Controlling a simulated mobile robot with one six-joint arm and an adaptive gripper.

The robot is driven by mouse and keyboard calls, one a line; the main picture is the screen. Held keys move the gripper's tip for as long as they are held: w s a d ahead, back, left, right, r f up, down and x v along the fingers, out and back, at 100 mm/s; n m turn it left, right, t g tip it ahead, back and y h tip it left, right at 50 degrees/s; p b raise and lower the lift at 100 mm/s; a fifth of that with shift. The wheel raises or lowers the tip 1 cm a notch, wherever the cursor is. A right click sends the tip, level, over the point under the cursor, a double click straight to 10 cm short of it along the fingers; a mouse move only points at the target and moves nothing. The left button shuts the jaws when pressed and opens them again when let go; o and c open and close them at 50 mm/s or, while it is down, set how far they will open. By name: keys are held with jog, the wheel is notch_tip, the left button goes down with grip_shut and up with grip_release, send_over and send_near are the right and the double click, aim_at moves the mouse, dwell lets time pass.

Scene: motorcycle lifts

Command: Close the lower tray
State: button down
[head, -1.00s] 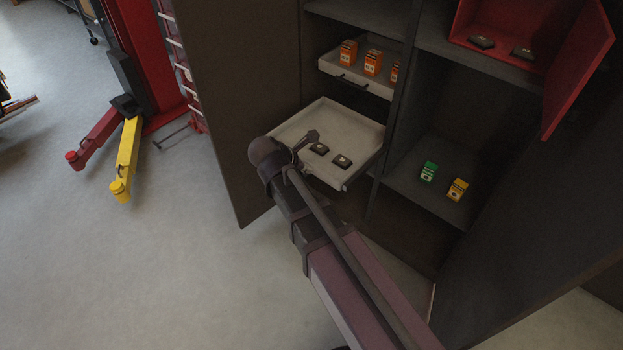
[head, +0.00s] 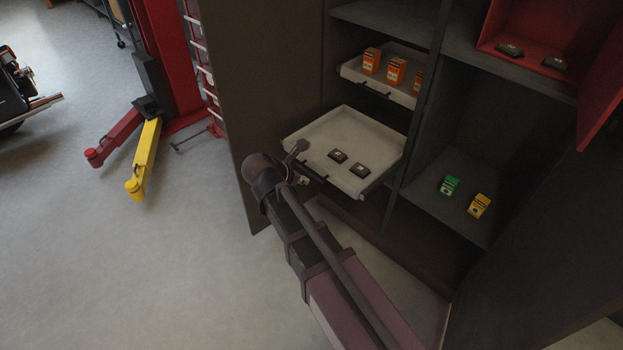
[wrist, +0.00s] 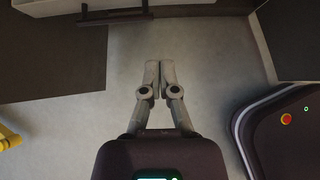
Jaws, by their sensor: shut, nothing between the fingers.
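The lower tray (head: 315,133) is a pale, shallow drawer pulled well out of the cabinet, with two small dark boxes (head: 349,163) on it. Its dark handle is on the front edge, partly hidden by my arm in the head view. In the wrist view the handle (wrist: 113,16) shows as a dark bar at the top left, under the tray's pale edge (wrist: 60,7). My gripper (wrist: 159,64) is shut and empty, with its fingertips together over bare floor, apart from the handle. In the head view my arm hides most of the gripper.
An upper tray (head: 350,72) with orange boxes sits above. An open cabinet door (head: 270,90) stands left of the trays. A shelf (head: 430,190) with green and yellow boxes and an open red box (head: 490,30) are right. Clear floor (head: 190,260) lies left.

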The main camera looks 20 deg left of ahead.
aim_at(333, 178)
jog(key=b+x, duration=0.2)
jog(key=x, duration=0.1)
jog(key=w+r+b+x, duration=0.1)
jog(key=b+x, duration=0.1)
jog(key=x, duration=0.2)
jog(key=b+x, duration=0.2)
jog(key=x, duration=0.2)
jog(key=shift+w+d, duration=0.2)
jog(key=shift+w, duration=0.1)
jog(key=shift+w+d, duration=0.3)
jog(key=shift+w, duration=0.35)
jog(key=shift+w+a, duration=0.1)
